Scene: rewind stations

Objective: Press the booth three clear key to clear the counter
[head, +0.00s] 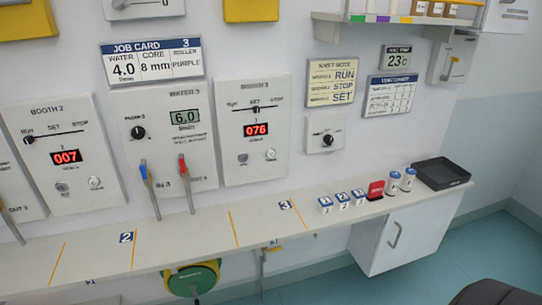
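The booth 3 panel (240,112) is a white box on the wall, right of the water panel. Its red counter display (256,130) reads 076. Its RUN-SET-STOP lever (255,109) stands near SET. Two round keys sit below the display: a grey left key (243,158) and a paler right key (270,154). Their labels are too small to read, so I cannot tell which is the clear key. Neither gripper is in view, and nothing covers the panel.
The booth 2 panel (66,190) reads 007. The water panel (172,170) shows 6.0, with blue (148,180) and red (185,178) levers below. A shelf (180,240) runs beneath, holding blue-white blocks (342,199), a red item (376,190) and a black tray (440,174).

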